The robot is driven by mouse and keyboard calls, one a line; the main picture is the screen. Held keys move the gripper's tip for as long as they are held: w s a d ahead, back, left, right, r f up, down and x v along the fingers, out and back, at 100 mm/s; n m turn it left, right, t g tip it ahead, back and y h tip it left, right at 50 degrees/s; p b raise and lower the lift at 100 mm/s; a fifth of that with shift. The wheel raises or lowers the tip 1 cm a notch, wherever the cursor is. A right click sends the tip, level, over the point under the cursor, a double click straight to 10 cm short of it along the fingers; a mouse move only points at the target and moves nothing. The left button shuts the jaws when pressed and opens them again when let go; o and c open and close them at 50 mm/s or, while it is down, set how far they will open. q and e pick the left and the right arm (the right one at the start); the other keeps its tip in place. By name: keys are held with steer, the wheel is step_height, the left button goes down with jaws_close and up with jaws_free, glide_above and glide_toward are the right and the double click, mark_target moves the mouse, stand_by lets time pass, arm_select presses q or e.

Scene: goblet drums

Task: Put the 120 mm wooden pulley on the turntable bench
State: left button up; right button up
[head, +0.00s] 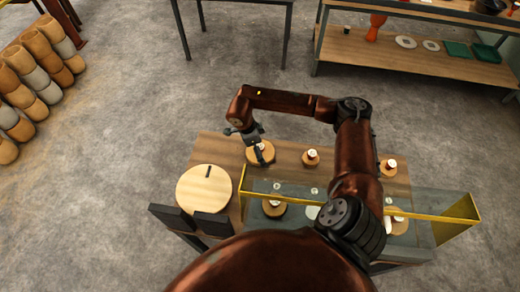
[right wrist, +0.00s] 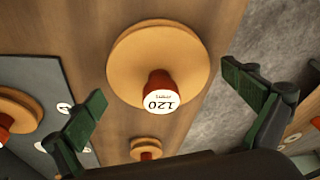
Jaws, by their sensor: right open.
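The 120 mm wooden pulley (right wrist: 130,60) is a wide pale disc with a red hub and a white cap marked 120. It lies on the wooden table top; in the head view the pulley (head: 268,154) is at the table's far left, partly behind my gripper. My right gripper (right wrist: 162,88) is open above it, with a green-padded finger on either side of the hub and none touching that I can see. In the head view my right gripper (head: 258,150) hangs over the pulley. A round wooden turntable (head: 204,190) with a dark slot sits at the table's left. My left gripper is not in view.
Other pulleys stand on the table: one (head: 311,159) in the middle, one (head: 388,168) at the right, and some on a grey board behind a yellow-edged panel (head: 300,195). Stacked drum bodies (head: 25,75) are at the far left. A shelf (head: 410,55) stands at the back right.

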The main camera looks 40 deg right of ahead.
mark_target(252, 153)
steer(key=p+v, duration=0.1)
steer(key=v, duration=1.1)
steer(key=shift+r, duration=0.1)
